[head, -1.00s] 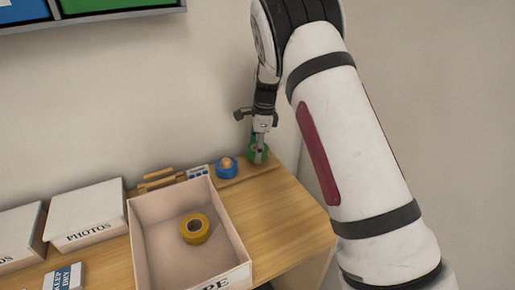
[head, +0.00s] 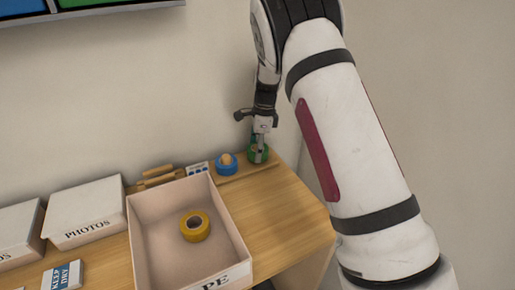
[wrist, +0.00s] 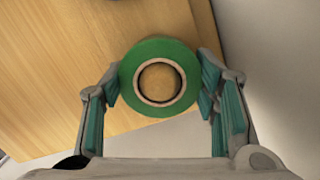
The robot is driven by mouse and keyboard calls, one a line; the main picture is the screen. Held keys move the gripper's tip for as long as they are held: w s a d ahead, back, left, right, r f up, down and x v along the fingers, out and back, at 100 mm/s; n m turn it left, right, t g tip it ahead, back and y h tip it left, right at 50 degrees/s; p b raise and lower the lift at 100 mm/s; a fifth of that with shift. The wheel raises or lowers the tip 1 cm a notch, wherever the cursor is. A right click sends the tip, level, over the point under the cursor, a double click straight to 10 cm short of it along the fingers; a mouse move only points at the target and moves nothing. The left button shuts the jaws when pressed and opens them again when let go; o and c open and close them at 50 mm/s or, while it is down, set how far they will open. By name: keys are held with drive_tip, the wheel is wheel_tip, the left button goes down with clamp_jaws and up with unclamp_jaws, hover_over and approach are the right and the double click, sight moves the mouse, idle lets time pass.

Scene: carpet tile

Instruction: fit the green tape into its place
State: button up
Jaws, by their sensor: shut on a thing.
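The green tape (head: 258,154) is at the right end of the wooden strip at the back of the table. My gripper (head: 259,150) is shut on it, pointing down. In the wrist view the green tape (wrist: 159,77) lies flat between the two fingers (wrist: 160,95), with its pale core ring facing me. A tan, wood-coloured surface shows through its hole; I cannot tell if that is a peg or the wood below. I also cannot tell whether the tape rests on the strip. A blue tape (head: 226,167) sits around a round wooden peg (head: 225,159) on the strip, left of the green tape.
An open box (head: 240,240) holding a yellow tape (head: 195,226) stands in front of the strip. A lidded PHOTOS box (head: 84,209) and a KEEP DRY box (head: 64,276) are at left. The wall is close behind; bare table (head: 283,214) lies at right.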

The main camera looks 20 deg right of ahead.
drive_tip(key=shift+f, duration=0.45)
idle(0.3)
drive_tip(key=o, duration=1.2)
drive_tip(key=shift+o, duration=0.2)
